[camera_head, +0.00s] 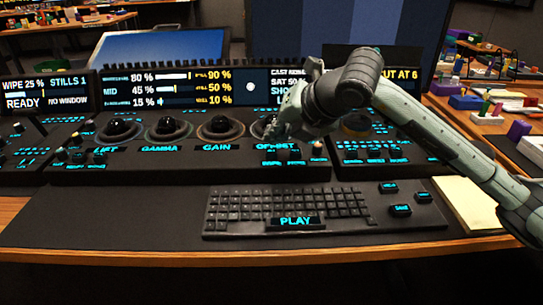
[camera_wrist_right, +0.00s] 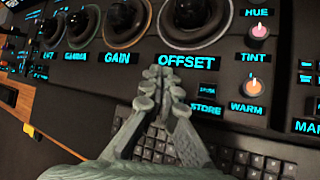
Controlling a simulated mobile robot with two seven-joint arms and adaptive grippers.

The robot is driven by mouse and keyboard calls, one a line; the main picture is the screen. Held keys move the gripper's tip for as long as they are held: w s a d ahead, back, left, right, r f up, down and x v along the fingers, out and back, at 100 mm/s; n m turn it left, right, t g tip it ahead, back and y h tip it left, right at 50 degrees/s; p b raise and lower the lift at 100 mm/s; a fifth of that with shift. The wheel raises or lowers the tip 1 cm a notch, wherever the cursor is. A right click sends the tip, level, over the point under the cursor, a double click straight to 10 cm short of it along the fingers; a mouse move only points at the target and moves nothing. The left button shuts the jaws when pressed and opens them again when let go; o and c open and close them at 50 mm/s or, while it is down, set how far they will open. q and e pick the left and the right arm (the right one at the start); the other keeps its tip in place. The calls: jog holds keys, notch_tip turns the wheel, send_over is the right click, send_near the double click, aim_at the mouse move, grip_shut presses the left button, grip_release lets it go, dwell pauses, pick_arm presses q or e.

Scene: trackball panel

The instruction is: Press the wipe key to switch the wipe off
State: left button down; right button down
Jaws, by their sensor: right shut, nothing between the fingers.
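The left display (camera_head: 43,92) reads WIPE 25 % and READY. I cannot pick out a key labelled wipe. Small lit keys (camera_head: 270,163) below the OFFSET label are too small to read in the head view; in the right wrist view a STORE label (camera_wrist_right: 206,108) shows there, and my fingers hide the area to its left. My right gripper (camera_head: 276,130) is shut and empty in front of the OFFSET trackball. In the right wrist view its fingertips (camera_wrist_right: 160,75) overlap the left end of the OFFSET label; contact cannot be told. My left gripper is out of view.
Several trackballs (camera_head: 167,128) stand in a row along the panel. The TINT (camera_wrist_right: 259,31) and WARM knobs (camera_wrist_right: 253,87) stand to the right of my fingers. A keyboard (camera_head: 285,203) with a PLAY label lies in front. A yellow pad (camera_head: 468,203) lies at right.

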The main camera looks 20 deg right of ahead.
aim_at(274, 153)
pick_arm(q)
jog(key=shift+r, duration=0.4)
pick_arm(e)
jog(key=shift+f, duration=0.15)
pick_arm(q)
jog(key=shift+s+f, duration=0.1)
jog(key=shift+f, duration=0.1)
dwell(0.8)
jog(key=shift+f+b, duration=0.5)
jog(key=shift+b, duration=0.25)
pick_arm(e)
jog(key=shift+f, duration=0.4)
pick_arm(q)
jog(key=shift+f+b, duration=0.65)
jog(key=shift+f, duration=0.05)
pick_arm(e)
jog(key=shift+f, duration=0.6)
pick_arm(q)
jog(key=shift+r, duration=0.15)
pick_arm(e)
jog(key=shift+r, duration=0.15)
pick_arm(q)
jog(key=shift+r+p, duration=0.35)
jog(key=shift+p, duration=0.1)
pick_arm(e)
jog(key=shift+r, duration=0.85)
